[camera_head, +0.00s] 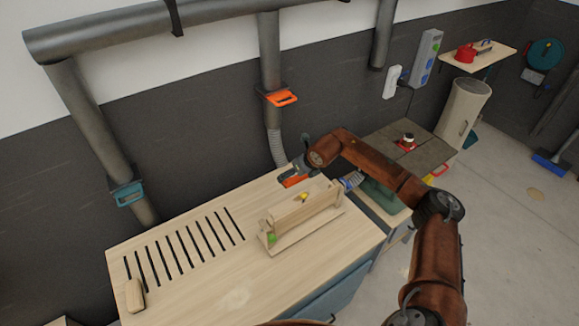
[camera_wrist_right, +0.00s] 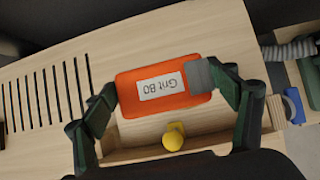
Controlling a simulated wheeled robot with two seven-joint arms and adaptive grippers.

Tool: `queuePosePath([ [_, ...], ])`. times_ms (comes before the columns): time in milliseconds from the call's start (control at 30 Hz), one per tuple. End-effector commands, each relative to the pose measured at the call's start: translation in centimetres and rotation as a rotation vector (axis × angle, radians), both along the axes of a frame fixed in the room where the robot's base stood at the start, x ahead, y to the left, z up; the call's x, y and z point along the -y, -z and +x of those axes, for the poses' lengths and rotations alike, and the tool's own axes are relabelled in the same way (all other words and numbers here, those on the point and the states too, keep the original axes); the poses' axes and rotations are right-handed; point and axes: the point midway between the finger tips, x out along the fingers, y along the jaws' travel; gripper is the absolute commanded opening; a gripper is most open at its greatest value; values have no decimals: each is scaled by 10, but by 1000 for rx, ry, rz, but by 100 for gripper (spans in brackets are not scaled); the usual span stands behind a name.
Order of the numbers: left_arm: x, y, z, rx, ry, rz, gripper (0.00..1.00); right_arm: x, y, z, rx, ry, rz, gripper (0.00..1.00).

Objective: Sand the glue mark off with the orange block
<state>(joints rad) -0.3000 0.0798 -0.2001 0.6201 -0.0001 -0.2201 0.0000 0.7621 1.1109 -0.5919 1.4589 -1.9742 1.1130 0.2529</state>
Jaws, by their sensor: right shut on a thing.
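The orange block (camera_head: 295,181) is at the far side of the wooden workbench. In the right wrist view, the orange block (camera_wrist_right: 165,108) has a white label reading "Grit 80", upside down. My right gripper (camera_head: 298,172) is shut on it; in the right wrist view the gripper (camera_wrist_right: 160,95) has one finger at each end of the block. I cannot tell whether the block touches the bench top. A faint pale patch (camera_head: 236,297) shows near the bench's front edge; I cannot tell whether it is the glue mark. My left gripper is not in view.
A wooden fixture (camera_head: 305,212) with a yellow knob (camera_head: 303,197) and green knob (camera_head: 272,238) stands in front of the block. Slots (camera_head: 185,247) cross the bench's left part. A small wooden block (camera_head: 135,296) lies at the front left. The front middle is clear.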

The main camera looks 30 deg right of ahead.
Motion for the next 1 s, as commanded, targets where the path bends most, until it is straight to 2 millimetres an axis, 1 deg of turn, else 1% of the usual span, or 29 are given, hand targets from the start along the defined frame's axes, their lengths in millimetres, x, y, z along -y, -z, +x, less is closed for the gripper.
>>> queuePosePath([
  [33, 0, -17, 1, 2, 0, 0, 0, 5, -6, -1, -3, 2, -2, 60],
  [100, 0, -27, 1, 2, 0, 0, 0, 11, -4, -2, -4, 4, -4, 60],
  [233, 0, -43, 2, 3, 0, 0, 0, 21, 1, -4, -3, 4, -9, 60],
  [400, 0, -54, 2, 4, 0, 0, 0, 28, 6, -6, -3, 4, -14, 60],
  [567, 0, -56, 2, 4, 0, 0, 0, 30, 10, -7, -2, 4, -15, 60],
  [767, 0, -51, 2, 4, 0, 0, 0, 30, 19, -7, -3, 3, -15, 60],
  [1000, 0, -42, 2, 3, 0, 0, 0, 30, 38, -8, -4, 4, -16, 60],
])
